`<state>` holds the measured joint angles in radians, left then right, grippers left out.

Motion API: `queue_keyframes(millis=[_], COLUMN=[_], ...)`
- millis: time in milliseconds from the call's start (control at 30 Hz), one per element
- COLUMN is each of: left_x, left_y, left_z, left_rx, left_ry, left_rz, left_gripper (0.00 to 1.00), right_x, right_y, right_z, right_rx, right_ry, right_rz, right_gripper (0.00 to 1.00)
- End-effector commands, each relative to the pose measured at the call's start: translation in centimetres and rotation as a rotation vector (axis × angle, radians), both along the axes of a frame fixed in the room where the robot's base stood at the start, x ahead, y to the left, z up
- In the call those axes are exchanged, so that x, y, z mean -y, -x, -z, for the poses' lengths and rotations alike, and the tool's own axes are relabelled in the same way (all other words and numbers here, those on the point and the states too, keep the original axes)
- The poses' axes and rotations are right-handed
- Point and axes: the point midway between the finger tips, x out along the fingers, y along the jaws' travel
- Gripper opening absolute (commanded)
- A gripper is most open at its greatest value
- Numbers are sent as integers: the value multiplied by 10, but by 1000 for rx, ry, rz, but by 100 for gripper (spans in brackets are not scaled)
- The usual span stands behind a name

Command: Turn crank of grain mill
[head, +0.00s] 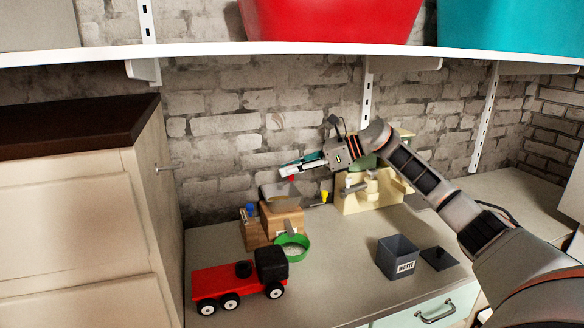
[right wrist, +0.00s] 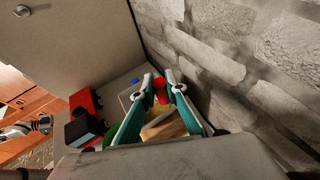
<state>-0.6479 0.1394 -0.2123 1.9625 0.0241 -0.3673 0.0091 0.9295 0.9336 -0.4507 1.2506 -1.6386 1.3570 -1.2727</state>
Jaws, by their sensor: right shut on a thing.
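The grain mill (head: 285,222) is a wooden box with a grey hopper on top, on the counter against the brick wall. Its crank has a red knob (head: 291,179) above the hopper. My right gripper (head: 292,170) reaches in from the right, above the mill. In the right wrist view its teal fingers (right wrist: 160,84) close on the red knob (right wrist: 160,95), which shows between the tips. Most of the crank arm is hidden. A green bowl (head: 301,254) with pale contents stands at the mill's front.
A red toy truck (head: 225,283) stands front left of the mill. A grey waste box (head: 397,257) and dark lid (head: 438,259) lie to the right. A cream rack (head: 370,195) stands behind. A shelf (head: 300,49) hangs above; a cabinet (head: 70,220) borders the left.

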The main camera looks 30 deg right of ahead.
Motion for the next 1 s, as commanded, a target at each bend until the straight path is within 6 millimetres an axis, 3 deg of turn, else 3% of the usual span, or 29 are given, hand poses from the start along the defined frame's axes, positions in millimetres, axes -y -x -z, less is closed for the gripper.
queue_keyframes(millis=[367, 400, 467, 800, 1000], left_x=[0, 0, 0, -1, -1], left_y=[0, 0, 0, 3, 2], left_z=[-1, -1, -1, 2, 1], left_rx=[2, 2, 2, -6, -4], left_ry=[1, 1, 1, -3, -2], left_rz=[0, 0, 0, 1, 1], left_gripper=[40, 40, 40, 40, 40], right_x=[-1, -1, 0, 1, 16], right_y=[0, 0, 0, 0, 11], right_z=[1, 1, 1, 0, -8], right_rx=[1, 1, 1, 2, 1], right_ry=[-2, -2, -1, -1, 1], right_rz=[-16, -16, -15, -14, -12], right_gripper=[0, 18, 30, 30, 30])
